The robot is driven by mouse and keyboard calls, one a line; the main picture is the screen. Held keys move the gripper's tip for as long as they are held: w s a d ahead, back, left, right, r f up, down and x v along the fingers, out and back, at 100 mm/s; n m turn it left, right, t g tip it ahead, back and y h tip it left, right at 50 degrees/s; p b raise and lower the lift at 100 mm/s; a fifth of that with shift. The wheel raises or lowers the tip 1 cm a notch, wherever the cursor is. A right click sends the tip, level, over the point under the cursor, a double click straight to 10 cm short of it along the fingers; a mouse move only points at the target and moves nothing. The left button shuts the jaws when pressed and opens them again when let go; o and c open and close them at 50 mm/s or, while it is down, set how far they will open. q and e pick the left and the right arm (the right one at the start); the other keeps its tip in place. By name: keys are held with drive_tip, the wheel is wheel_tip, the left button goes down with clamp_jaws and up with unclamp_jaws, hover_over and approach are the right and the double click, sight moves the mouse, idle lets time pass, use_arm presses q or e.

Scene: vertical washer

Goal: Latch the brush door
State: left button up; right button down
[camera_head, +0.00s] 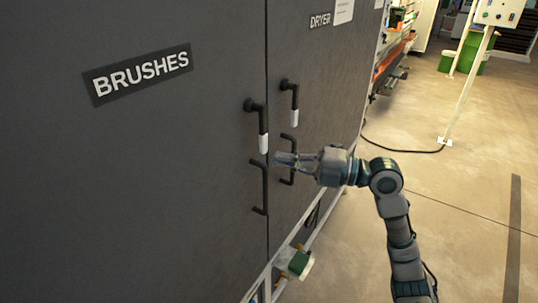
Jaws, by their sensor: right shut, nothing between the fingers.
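The brush door (130,190) is a large dark grey panel labelled BRUSHES, filling the left of the head view. It looks flush with the panel beside it. Near its right edge is a black latch handle with a white grip (263,143), hanging downward. Below it is a black fixed pull bar (265,190). My right gripper (278,160) is shut and empty, its fingertips pointing left close to the lower end of the latch handle. Whether it touches the handle cannot be told. My left gripper is not in view.
The dryer door (330,60) to the right has its own white-tipped handle (294,110) and a pull bar (289,172), partly behind my gripper. A green and white part (299,263) sits low by the frame. Open concrete floor (460,200) lies right, with a cable and post.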

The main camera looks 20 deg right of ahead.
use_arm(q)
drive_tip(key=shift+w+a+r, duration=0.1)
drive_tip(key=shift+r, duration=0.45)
use_arm(e)
drive_tip(key=v, duration=0.4)
drive_tip(key=shift+w, duration=0.1)
